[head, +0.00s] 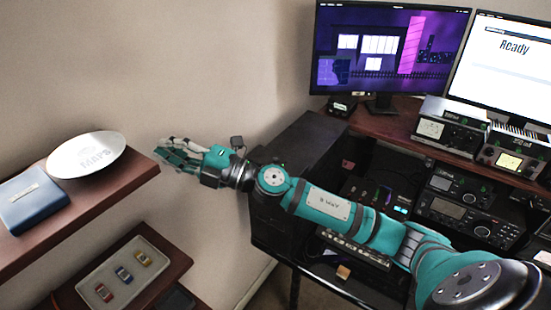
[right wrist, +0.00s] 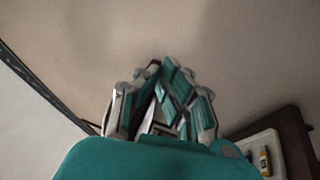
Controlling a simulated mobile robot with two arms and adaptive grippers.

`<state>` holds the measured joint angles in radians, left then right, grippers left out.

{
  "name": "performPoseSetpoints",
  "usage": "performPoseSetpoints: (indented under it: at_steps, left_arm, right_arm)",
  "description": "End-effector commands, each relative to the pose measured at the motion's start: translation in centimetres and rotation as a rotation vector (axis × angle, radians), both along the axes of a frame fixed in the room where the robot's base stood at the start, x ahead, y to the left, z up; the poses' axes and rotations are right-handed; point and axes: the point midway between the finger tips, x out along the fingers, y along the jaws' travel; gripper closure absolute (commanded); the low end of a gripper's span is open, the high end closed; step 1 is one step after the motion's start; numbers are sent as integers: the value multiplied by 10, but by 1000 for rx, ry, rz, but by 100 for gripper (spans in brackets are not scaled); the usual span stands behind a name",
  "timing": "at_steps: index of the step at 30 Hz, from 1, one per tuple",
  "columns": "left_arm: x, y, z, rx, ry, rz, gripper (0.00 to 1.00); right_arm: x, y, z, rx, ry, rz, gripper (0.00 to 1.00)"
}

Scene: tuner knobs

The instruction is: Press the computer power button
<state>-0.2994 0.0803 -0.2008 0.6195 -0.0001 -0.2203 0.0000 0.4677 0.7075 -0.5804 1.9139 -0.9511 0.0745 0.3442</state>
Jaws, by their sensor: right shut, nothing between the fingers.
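My right gripper (head: 172,155) is in the head view, at the end of the teal arm that reaches in from the right. It is shut and empty, near the right end of the upper wooden shelf, with the wall behind it. It also shows in the right wrist view (right wrist: 158,68), its fingers together against the plain wall. A dark box (head: 305,142) stands to the right of the gripper, beside the desk, partly hidden behind my arm; it may be the computer. I cannot make out a power button. My left gripper is not in view.
The upper shelf (head: 95,200) holds a silver oval plate (head: 87,154) and a blue box (head: 30,199). A lower shelf bears a tray of toy cars (head: 105,293). Two monitors (head: 390,48) and radio units (head: 452,127) stand on the desk. Wall space above the gripper is free.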

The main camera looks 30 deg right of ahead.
Motion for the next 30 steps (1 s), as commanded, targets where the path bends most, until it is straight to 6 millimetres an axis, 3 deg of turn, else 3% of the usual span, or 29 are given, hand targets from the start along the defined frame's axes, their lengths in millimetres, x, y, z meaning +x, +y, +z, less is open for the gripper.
performPoseSetpoints:
  at_steps: [5,12,18,21,25,30]
  left_arm:
    - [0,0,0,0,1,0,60]
    - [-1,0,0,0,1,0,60]
    - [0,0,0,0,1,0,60]
    - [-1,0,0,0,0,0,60]
    - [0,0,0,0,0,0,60]
    - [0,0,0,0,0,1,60]
  right_arm:
    - [17,-18,-10,-465,-83,157,100]
    - [39,-125,-34,-1001,64,186,100]
    - [40,-212,-33,-1229,235,130,100]
    - [36,-242,-30,-1290,304,104,100]
    - [32,-265,-27,-1334,361,84,100]
    - [30,-275,-26,-1350,385,75,100]
